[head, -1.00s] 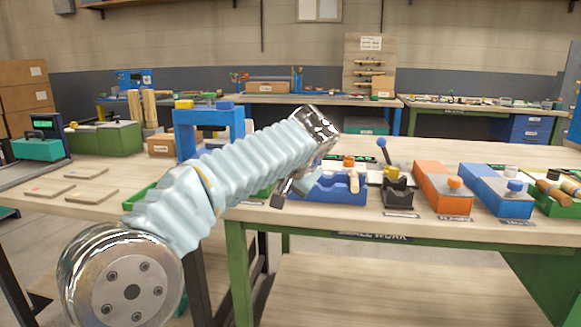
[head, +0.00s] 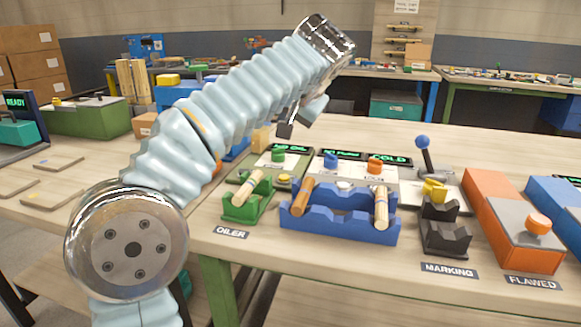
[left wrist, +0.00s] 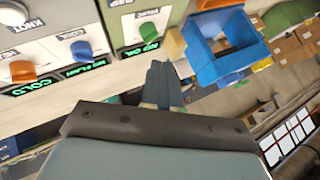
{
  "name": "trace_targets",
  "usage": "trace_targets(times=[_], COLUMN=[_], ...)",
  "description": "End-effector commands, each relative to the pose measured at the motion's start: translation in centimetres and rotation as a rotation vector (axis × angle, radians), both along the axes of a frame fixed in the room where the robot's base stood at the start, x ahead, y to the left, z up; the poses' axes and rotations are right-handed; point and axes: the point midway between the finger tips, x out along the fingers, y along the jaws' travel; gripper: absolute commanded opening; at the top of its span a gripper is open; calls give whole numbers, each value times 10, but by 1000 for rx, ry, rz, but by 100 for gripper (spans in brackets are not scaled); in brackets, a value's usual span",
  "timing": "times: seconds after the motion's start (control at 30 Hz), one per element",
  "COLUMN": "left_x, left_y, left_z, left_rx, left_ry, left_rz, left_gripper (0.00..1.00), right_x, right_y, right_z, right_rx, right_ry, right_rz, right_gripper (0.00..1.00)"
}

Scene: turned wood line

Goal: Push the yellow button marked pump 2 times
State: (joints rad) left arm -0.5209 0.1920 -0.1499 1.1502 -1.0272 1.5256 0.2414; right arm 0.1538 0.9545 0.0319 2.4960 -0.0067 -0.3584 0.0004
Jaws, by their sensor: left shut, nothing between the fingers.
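The yellow button (head: 284,179) sits low on the front of the oiler panel (head: 262,164), right of a green holder with a pale rod. A green knob (head: 278,155) is behind it, below a lit green display. My left gripper (head: 286,129) is shut and empty, raised above and behind the panel, apart from the button. In the left wrist view its closed fingers (left wrist: 162,85) point past the green knob (left wrist: 149,32) and its "NO OIL" display. The button is not visible there. My right gripper is not in view.
A blue holder (head: 340,222) with two rods stands right of the oiler. A black marking stand (head: 444,228), a lever with blue ball (head: 422,142) and an orange box (head: 512,225) are further right. A blue open frame (left wrist: 225,45) is near the fingers in the wrist view.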

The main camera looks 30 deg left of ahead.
Motion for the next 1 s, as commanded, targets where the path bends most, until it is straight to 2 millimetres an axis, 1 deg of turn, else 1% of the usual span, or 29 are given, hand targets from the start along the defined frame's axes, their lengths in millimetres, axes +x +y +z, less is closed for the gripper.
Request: trace_targets(times=[0.33,0.47,0.57,0.7,0.73,0.8,0.87,0.9,1.0], left_x=[0,0,-1,-1,-1,0,0,0,0], left_y=[0,0,0,0,0,0,0,0,0], left_z=[-1,-7,-19,-39,-45,-59,-66,-72,-81], left_rx=[0,0,0,1,0,0,0,-1,-1], left_ry=[0,0,1,2,2,0,1,0,-1], left_rz=[0,0,0,-1,0,0,-1,-1,-1], left_gripper=[0,0,0,0,0,0,0,0,0], right_x=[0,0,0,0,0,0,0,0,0], right_y=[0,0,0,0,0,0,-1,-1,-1], right_z=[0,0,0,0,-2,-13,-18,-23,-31], right_rx=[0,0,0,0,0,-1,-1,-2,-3], right_ry=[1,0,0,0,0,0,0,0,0], right_rz=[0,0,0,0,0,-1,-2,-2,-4], right_gripper=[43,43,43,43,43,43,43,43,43])
